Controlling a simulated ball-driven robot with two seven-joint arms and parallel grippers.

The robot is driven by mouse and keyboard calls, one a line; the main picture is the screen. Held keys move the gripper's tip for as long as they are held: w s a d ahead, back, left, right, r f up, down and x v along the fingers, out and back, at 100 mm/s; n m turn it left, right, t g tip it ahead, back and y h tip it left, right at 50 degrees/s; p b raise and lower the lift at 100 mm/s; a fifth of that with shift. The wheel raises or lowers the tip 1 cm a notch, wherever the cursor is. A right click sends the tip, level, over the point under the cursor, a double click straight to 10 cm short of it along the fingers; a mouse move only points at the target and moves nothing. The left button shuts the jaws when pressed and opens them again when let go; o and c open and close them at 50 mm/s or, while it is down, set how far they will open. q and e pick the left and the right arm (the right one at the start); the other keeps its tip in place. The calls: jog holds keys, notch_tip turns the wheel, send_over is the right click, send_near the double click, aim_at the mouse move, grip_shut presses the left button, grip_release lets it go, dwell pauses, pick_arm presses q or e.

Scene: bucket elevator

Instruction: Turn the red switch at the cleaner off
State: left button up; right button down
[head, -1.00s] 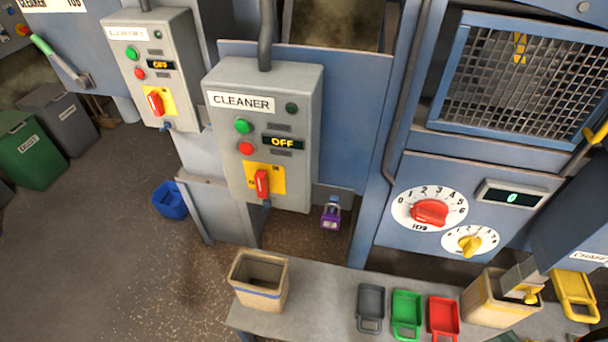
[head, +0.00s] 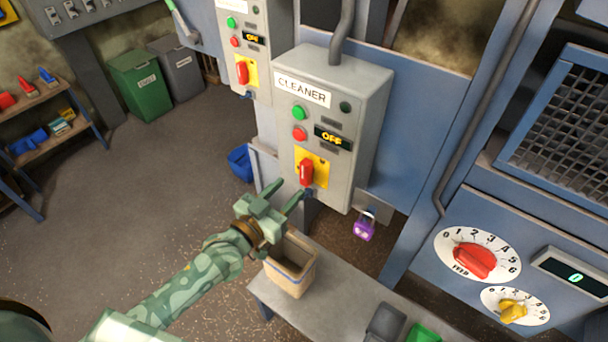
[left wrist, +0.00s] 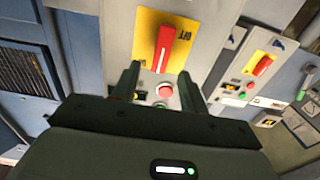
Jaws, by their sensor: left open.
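The grey box labelled CLEANER (head: 357,120) stands in the middle of the head view. Its red switch (head: 305,172) sits on a yellow plate low on the front, with the handle close to upright. The display (head: 332,139) above it reads OFF. My left gripper (head: 286,188) is open and empty, just left of and below the switch. In the left wrist view the red switch (left wrist: 164,48) shows beyond and between the open fingers (left wrist: 158,82). I cannot tell whether a finger touches it. My right gripper is not in view.
A purple padlock (head: 364,230) hangs right of the box. A tan bin (head: 291,276) stands on the bench (head: 345,307) below my left gripper. A similar box with a red switch (head: 242,72) stands behind to the left. A feed dial (head: 476,258) is at the right.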

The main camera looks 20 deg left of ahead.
aim_at(303, 174)
pick_arm(q)
jog(key=x, duration=0.6)
jog(key=shift+w+b, duration=0.35)
jog(key=shift+w, duration=0.05)
grip_shut()
